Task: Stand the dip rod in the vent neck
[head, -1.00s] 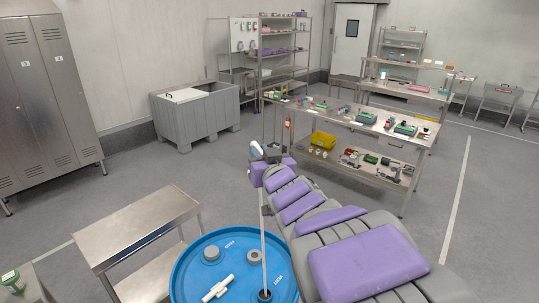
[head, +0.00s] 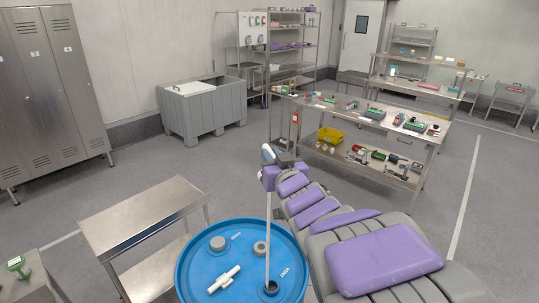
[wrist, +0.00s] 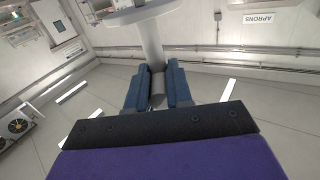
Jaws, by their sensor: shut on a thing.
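The dip rod (head: 268,235) is a thin pale rod, close to upright above the blue drum (head: 190,262). Its lower end meets the dark opening of the vent neck (head: 271,288) at the drum's near right, beside a "VENT" marking. I cannot tell how deep it sits, or whether it is inside or just in front of the opening. My gripper (head: 269,163) is above the drum at the rod's upper end. In the wrist view my gripper (wrist: 156,88) has its blue fingers shut on the rod's grey shaft (wrist: 152,45), with a wide pale top beyond.
A steel table (head: 140,210) stands left of the drum. A grey bin (head: 205,110) and a loaded workbench (head: 350,120) are farther back. Open floor lies between.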

